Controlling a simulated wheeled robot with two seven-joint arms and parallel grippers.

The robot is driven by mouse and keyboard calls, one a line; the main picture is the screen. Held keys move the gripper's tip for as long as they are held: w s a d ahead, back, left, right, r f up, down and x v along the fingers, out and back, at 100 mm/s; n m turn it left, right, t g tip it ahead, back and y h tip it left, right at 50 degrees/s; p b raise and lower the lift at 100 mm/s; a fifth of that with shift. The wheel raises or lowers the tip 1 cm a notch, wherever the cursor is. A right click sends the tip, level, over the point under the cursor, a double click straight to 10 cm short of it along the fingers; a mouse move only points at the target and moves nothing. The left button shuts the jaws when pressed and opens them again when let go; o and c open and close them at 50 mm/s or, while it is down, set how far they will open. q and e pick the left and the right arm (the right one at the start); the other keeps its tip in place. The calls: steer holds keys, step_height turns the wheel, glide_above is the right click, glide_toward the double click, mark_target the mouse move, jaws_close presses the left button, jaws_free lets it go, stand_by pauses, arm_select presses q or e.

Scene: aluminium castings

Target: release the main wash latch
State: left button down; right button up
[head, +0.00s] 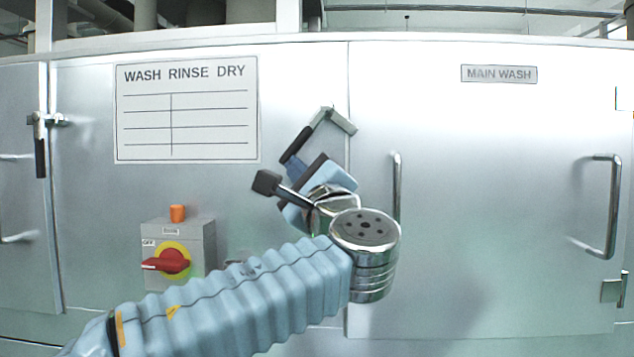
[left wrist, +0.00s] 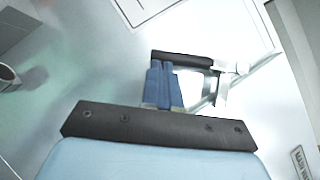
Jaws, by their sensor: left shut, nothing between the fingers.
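The main wash latch (head: 338,121) sits at the left edge of the door under the MAIN WASH sign (head: 499,74). Its black grip (head: 297,145) slants down and left from the metal bracket. It also shows in the left wrist view as a black grip (left wrist: 182,58) joined to a metal bracket (left wrist: 222,88). My left gripper (head: 293,166) is shut and empty, its blue fingertips (left wrist: 164,68) together right at the grip's free end. Whether they touch it I cannot tell. My wrist hides part of the door seam. My right gripper is in neither view.
The main wash door (head: 490,240) looks flush in its frame, with upright bar handles (head: 612,205) (head: 397,185). A grey switch box (head: 190,235) with a red knob stands below my gripper's left. Another latch (head: 40,145) hangs at far left. A chart (head: 186,108) is above.

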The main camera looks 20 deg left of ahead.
arm_select(q)
steer(key=s+a+r+m+t+h+p, duration=0.1)
steer(key=a+r+m+t+h, duration=0.2)
steer(key=a+r+m, duration=0.3)
steer(key=shift+s+r+m+t, duration=0.4)
steer(key=shift+m+t, duration=0.5)
steer(key=shift+m, duration=0.4)
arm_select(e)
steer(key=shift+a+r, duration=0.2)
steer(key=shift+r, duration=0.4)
arm_select(q)
steer(key=shift+r, duration=0.25)
steer(key=shift+f, duration=0.1)
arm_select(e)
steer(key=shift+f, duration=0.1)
arm_select(q)
steer(key=s+d+f+b, duration=0.2)
steer(key=s+f+b, duration=0.4)
steer(key=s+f, duration=0.2)
steer(key=shift+s+d+f, duration=0.25)
steer(key=shift+d+f, duration=0.15)
steer(key=shift+f, duration=0.5)
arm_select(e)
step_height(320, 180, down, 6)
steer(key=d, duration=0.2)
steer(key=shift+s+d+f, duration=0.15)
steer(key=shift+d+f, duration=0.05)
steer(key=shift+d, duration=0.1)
